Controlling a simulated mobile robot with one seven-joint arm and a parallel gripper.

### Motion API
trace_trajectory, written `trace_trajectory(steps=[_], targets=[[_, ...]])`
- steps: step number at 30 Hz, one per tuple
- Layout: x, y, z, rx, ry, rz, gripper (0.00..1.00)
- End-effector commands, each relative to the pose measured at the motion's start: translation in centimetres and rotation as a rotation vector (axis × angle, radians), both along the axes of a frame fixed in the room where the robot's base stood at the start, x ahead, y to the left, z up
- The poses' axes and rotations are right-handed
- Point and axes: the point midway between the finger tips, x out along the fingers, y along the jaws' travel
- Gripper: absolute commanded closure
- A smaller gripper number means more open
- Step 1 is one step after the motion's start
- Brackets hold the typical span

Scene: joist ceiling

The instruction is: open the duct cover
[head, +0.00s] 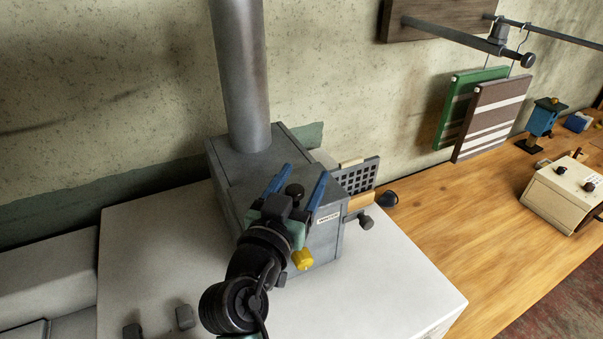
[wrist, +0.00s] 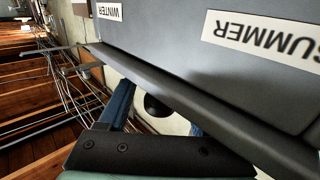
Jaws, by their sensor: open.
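The grey metal duct box (head: 270,150) stands on a white cabinet, with a round pipe rising from its top. My gripper (head: 302,176) is in front of the box, its two blue fingers apart. A black knob (head: 294,191) shows between the fingers. In the wrist view a dark knob (wrist: 157,107) also shows between the fingers, beyond a grey panel edge; contact is not visible. The grey panel (wrist: 170,40) carries labels WINTER and SUMMER, upside down. My gripper hides part of the box front, and I cannot tell which part is the cover.
A perforated grey plate (head: 358,176) and dark knobs (head: 387,198) stick out at the box's right. A yellow knob (head: 302,259) is beside my wrist. Green and brown panels (head: 490,118) hang from a rail. A cream box (head: 562,193) stands on the wooden bench (head: 450,230).

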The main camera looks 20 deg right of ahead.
Motion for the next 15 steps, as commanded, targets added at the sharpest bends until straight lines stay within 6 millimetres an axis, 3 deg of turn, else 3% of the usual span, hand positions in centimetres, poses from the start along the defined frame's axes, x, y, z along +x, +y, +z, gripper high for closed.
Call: trace_trajectory(steps=[7,15], targets=[[0.04,-0.04,0.0,0.0,0.0,0.0,0.36],[0.03,-0.01,0.01,-0.001,-0.001,0.0,0.85]])
